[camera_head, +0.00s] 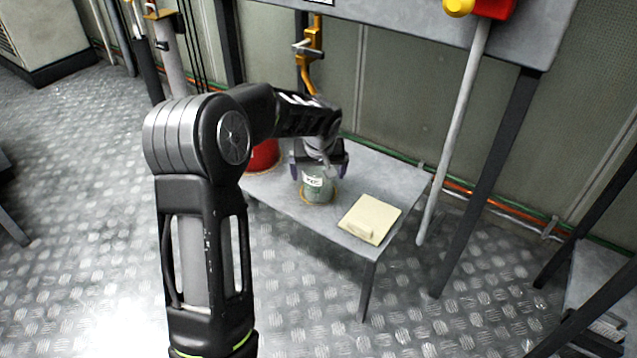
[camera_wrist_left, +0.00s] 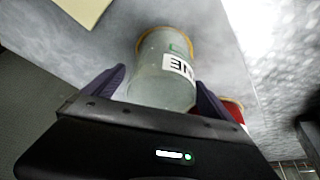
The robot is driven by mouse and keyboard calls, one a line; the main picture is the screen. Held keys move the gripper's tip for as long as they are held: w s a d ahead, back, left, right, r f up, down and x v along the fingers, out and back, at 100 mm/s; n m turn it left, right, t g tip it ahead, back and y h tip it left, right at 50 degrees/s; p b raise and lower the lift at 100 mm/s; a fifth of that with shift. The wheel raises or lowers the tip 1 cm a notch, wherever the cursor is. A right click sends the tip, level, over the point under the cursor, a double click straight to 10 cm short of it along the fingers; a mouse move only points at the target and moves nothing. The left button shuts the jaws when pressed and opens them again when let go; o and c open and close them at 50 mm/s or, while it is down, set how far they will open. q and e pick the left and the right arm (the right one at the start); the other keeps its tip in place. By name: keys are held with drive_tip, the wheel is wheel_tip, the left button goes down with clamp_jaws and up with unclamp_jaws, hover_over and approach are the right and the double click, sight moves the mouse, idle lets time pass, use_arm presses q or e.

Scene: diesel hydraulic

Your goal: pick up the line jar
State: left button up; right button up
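The line jar (camera_head: 318,187) is a pale green-grey cylinder with a white label and a tan rim at its base. It stands on the small grey table (camera_head: 280,198). In the left wrist view the jar (camera_wrist_left: 160,85) lies between the two purple fingers of my left gripper (camera_wrist_left: 162,92), its label ending in "NE" toward the right finger. The fingers are apart, one on each side, with a gap visible at the left finger. In the head view my left gripper (camera_head: 318,172) is over the jar from above. My right gripper is in neither view.
A red container (camera_head: 263,156) stands left of the jar, partly behind my arm, and shows beside the right finger in the wrist view (camera_wrist_left: 235,108). A folded cream cloth or pad (camera_head: 369,219) lies on the table to the right. A grey pole (camera_head: 455,130) rises beyond the table's right edge.

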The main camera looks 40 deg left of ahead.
use_arm(q)
drive_tip(key=c, duration=1.6)
drive_tip(key=shift+o, duration=0.2)
drive_tip(key=shift+r+p, duration=0.4)
drive_tip(key=s+p, duration=0.1)
drive_tip(key=s, duration=1.7)
drive_tip(key=shift+d+p, duration=0.15)
drive_tip(key=shift+p, duration=0.25)
drive_tip(key=shift+f, duration=0.1)
